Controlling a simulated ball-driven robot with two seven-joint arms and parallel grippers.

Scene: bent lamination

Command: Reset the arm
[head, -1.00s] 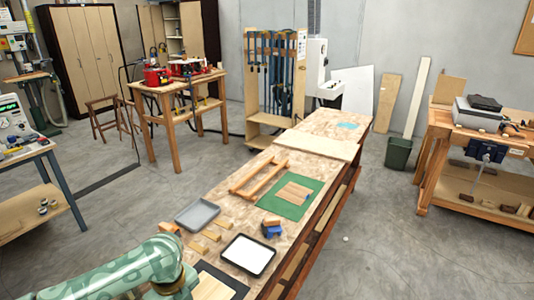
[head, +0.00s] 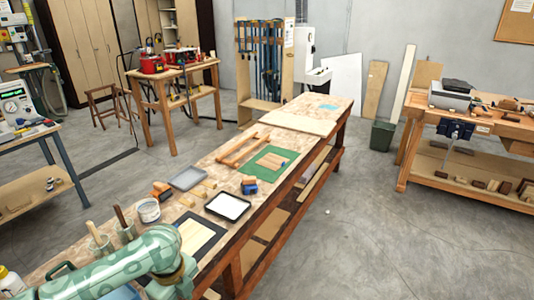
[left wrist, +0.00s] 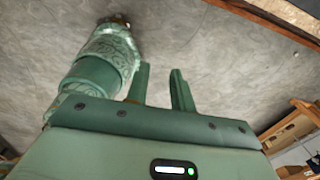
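My left gripper (left wrist: 160,88) shows in the left wrist view. Its two green fingers stand apart with only bare grey floor behind the gap, so it is open and empty. One of my green arm links (head: 115,270) comes in at the lower left of the head view, in front of the near end of the long workbench (head: 315,123). The left gripper's fingers cannot be made out in the head view. My right gripper is in neither view.
The bench holds a white-filled black tray (head: 228,206), a grey tray (head: 188,178), a green mat (head: 262,168), a tin (head: 148,210) and pots with tools (head: 98,240). A side table (head: 40,165) stands left.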

